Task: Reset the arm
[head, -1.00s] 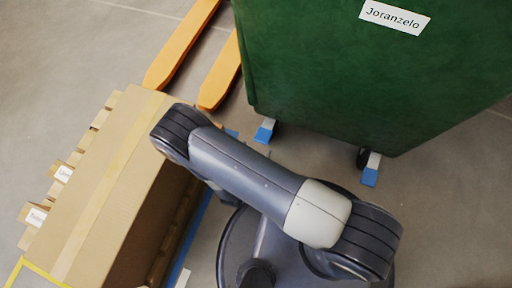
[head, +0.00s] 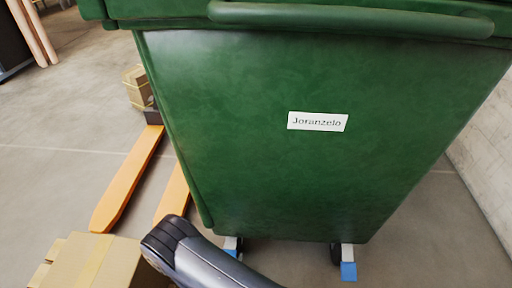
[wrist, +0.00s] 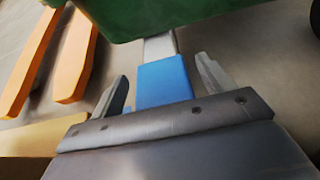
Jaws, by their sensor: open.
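My gripper (wrist: 161,88) shows in the wrist view with its two fingers spread apart. It is open, and nothing is seen held in it. Behind the fingers, a blue and grey piece (wrist: 163,82) at the green bin's foot shows in the gap; I cannot tell how far off it is. In the head view part of my arm crosses the bottom edge, and my gripper is out of that picture.
A large green wheeled bin (head: 310,170) labelled "Joranzelo" stands ahead, blue-tipped pieces (head: 348,270) at its wheels. Orange forks (head: 128,182) lie to its left. A cardboard box (head: 92,262) is at bottom left. A wall (head: 485,150) stands right. Open floor shows at left.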

